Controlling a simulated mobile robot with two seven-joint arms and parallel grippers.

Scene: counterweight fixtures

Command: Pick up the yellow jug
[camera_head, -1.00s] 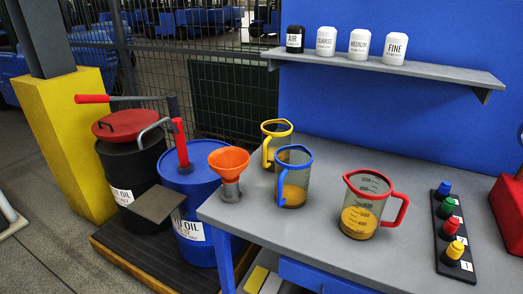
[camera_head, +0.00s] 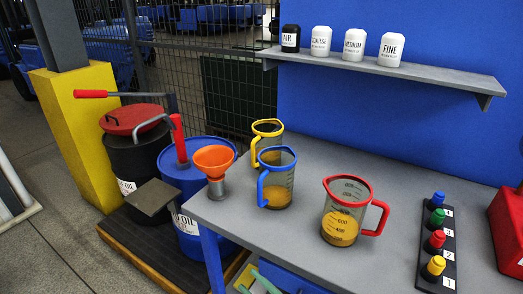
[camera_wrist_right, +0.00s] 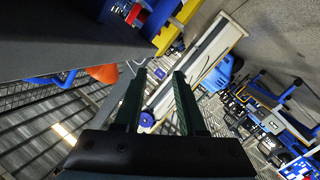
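The yellow jug (camera_head: 268,138), a clear jug with yellow rim and handle, stands upright towards the back left of the grey workbench (camera_head: 300,237). The blue-rimmed jug (camera_head: 277,180) stands in front of it and hides its lower part. The red-rimmed jug (camera_head: 341,222) stands further right. Both front jugs hold amber liquid. My left gripper is not in view.
An orange funnel (camera_head: 214,159) stands at the bench's left end, close to the jugs. A shelf (camera_head: 390,68) with white and black canisters hangs behind. Blue (camera_head: 188,179) and black drums stand left of the bench.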

